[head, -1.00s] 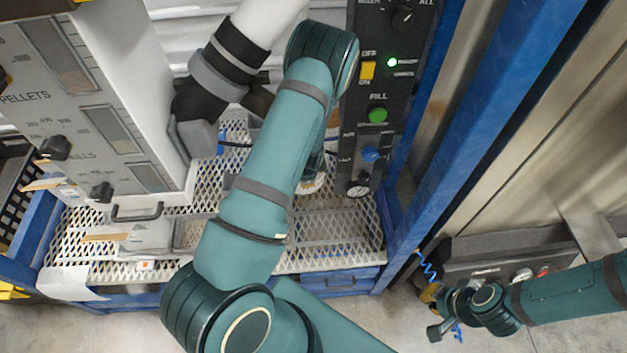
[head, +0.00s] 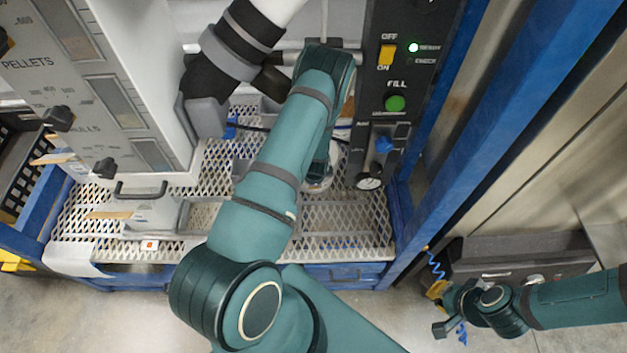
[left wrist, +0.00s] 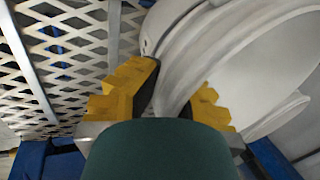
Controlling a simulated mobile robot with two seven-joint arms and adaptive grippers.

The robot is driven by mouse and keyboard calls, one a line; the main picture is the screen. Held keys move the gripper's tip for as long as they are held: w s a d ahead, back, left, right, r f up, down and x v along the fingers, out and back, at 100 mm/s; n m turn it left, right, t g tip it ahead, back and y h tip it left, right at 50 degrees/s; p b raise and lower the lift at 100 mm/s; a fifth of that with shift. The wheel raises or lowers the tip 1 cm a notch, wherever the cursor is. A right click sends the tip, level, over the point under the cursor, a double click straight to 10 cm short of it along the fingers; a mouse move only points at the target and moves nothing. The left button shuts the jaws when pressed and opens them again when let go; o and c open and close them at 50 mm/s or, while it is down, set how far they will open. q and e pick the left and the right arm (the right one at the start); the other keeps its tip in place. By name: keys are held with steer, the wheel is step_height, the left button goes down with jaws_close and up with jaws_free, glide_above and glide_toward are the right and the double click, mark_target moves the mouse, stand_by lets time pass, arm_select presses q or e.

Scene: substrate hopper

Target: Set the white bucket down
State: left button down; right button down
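The white bucket (left wrist: 262,65) fills the right of the left wrist view, tilted in the picture, with its curved rim running between the yellow fingertips. My left gripper (left wrist: 172,98) is shut on that rim. In the head view my left forearm hides the gripper and nearly all of the bucket; only a pale rounded edge (head: 318,184) shows beside the wrist, above the mesh deck (head: 345,235). I cannot tell whether the bucket touches the deck. My right gripper (head: 438,311) is open and empty, low at the right, away from the bucket.
The grey pellet hopper (head: 100,90) stands on the left, with a black and grey spout (head: 222,60) beside my left wrist. A control panel (head: 385,110) and blue post (head: 480,130) bound the deck on the right. Bare mesh lies in front of the panel.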

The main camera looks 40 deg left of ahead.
arm_select(q)
steer(key=shift+f, duration=0.25)
steer(key=c, duration=1.1)
jaws_free()
steer(key=shift+c, duration=0.2)
steer(key=shift+r, duration=0.1)
steer(key=shift+r, duration=0.3)
steer(key=p+v, duration=0.3)
steer(key=v, duration=0.8)
steer(key=s+d+r+n+h, duration=0.2)
steer(key=s+d+n, duration=0.1)
steer(key=d, duration=0.5)
steer(key=s+d+r+n+h, duration=0.2)
steer(key=s+d+n, duration=0.2)
steer(key=d, duration=0.5)
steer(key=s+d+r+n+g+h, duration=0.1)
steer(key=s+d+r+n+h, duration=0.1)
steer(key=s+d, duration=0.3)
steer(key=d+n, duration=0.1)
steer(key=d, duration=0.3)
steer(key=shift+r+n+h, duration=0.2)
steer(key=shift+n+h, duration=0.1)
